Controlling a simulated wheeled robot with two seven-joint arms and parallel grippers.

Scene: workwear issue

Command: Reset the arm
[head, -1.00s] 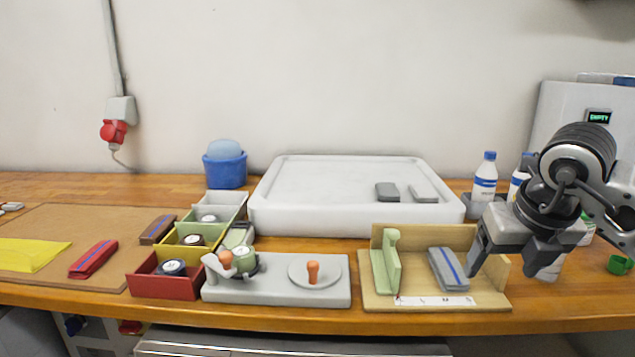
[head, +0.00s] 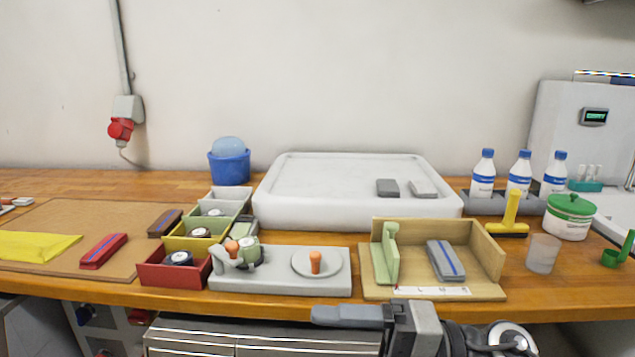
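My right gripper (head: 325,316) is low at the bottom of the head view, in front of the table's front edge. Its fingers point left and its arm comes in from the lower right. I see it nearly side-on, so the gap between its fingers does not show. Nothing can be made out in its grasp. My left gripper is not in view.
A grey fixture (head: 285,284) with orange knobs stands left of the wooden tray, beside red, yellow and green bins (head: 171,277). A white platform (head: 350,210) is behind. A clear cup (head: 543,253), yellow tool (head: 510,215) and green-lidded pot (head: 568,217) stand right.

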